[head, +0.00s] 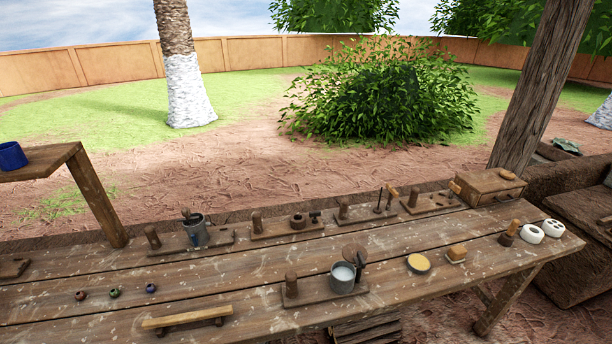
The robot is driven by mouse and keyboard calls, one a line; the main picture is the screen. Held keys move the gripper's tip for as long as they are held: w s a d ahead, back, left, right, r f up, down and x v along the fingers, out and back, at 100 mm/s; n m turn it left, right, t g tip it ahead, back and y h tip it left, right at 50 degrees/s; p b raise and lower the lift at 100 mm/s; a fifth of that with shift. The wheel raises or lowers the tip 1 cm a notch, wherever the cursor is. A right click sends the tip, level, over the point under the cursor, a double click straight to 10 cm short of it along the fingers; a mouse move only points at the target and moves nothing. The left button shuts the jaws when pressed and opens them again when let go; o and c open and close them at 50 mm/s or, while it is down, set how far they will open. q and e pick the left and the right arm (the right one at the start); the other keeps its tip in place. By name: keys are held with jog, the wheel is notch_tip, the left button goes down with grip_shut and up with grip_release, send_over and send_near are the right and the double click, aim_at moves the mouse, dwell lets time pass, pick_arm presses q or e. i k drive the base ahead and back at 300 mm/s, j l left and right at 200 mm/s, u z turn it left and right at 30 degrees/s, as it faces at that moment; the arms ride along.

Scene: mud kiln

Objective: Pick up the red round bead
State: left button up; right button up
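A small dark red round bead (81,296) lies on the wooden table (240,290) at the front left. A green bead (115,292) and a blue bead (151,287) lie to its right in a loose row, apart from one another. Nothing covers the red bead. Neither of my grippers shows in the head view.
A low wooden bar on feet (187,317) stands in front of the beads. Behind them is a board with a grey cup (195,230). A board with a grey mug (342,278) stands to the right. The tabletop around the beads is clear.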

aim_at(80, 296)
jog(key=u, duration=1.7)
